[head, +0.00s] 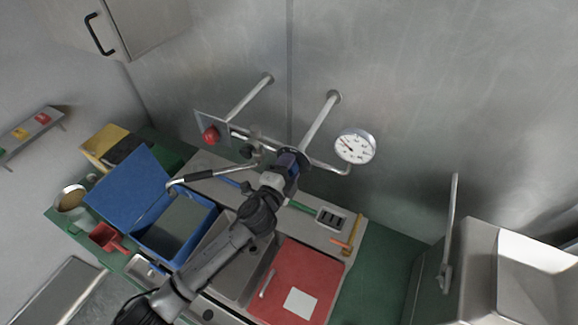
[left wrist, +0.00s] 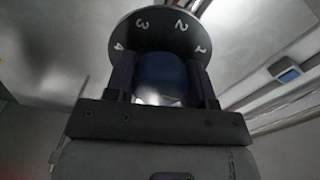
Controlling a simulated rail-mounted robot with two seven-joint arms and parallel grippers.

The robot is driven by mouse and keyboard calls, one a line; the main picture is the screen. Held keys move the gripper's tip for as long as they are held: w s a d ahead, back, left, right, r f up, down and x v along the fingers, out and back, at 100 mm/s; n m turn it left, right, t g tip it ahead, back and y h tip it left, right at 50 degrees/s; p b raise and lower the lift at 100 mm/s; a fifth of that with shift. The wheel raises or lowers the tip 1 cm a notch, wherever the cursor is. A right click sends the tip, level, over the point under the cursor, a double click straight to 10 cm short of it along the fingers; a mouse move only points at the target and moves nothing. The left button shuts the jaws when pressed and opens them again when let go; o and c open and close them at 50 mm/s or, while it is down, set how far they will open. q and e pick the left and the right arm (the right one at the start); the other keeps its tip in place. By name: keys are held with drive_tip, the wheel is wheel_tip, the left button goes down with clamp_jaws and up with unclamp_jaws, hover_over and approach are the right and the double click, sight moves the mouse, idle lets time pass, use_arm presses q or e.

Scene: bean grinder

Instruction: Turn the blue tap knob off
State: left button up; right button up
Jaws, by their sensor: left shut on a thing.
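The blue tap knob (left wrist: 160,72) is in the left wrist view, between the two dark fingers of my left gripper (left wrist: 163,84). Behind it is a dark round dial (left wrist: 158,30) with white numbers 1 to 4. In the head view my left gripper (head: 288,166) is at the pipework on the wall, shut on the knob. The gripper mostly covers the knob there, so its turned position is hard to tell. My right gripper is in neither view.
A red knob (head: 211,135) is left of the gripper, and a round white gauge (head: 355,146) is to its right. A metal spout (head: 215,174) extends left. Below are a blue bin (head: 177,254), a red board (head: 318,262) and a red scoop (head: 106,238).

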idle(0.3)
use_arm(q)
drive_tip(key=o, duration=0.9)
drive_tip(key=shift+s+a, duration=0.15)
drive_tip(key=shift+s, duration=0.15)
drive_tip(key=b+v, duration=0.2)
drive_tip(key=v, duration=1.1)
